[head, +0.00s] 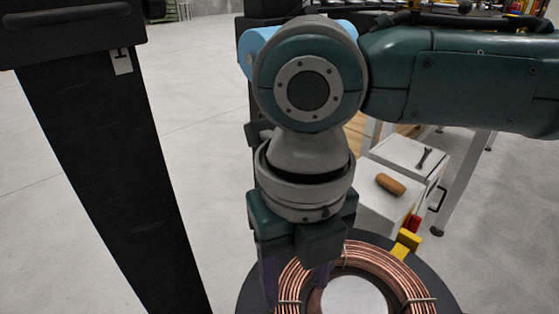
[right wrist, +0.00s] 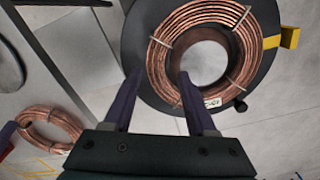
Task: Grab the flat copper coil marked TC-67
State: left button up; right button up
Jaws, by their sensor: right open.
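A flat copper coil (head: 398,272) with tie bands lies on a dark round plate (head: 449,300) at the bottom of the head view. The coil also shows in the right wrist view (right wrist: 245,45), with a small white label (right wrist: 212,103) on its near edge; its text is too small to read. My right gripper (head: 296,276) is above the coil's left side in the head view. In the right wrist view its two purple fingers (right wrist: 160,78) are apart, with nothing held, and overlap the near left of the plate and coil.
A second copper coil (right wrist: 48,130) lies at the lower left of the right wrist view. A yellow bracket (head: 405,243) sits at the plate's edge. A white cabinet (head: 378,210) with a wooden-looking cylinder (head: 390,184) stands behind the plate.

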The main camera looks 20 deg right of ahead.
jog(key=f, duration=0.2)
jog(key=shift+s+a+f, duration=0.25)
jog(key=shift+s+f, duration=0.1)
jog(key=shift+f, duration=0.05)
jog(key=f, duration=0.2)
jog(key=f+b, duration=0.1)
jog(key=f, duration=0.2)
jog(key=shift+s+a+f, duration=0.1)
jog(key=shift+s+f, duration=0.1)
jog(key=shift+f, duration=0.1)
jog(key=shift+c, duration=0.4)
grip_shut()
jog(key=shift+r, duration=0.15)
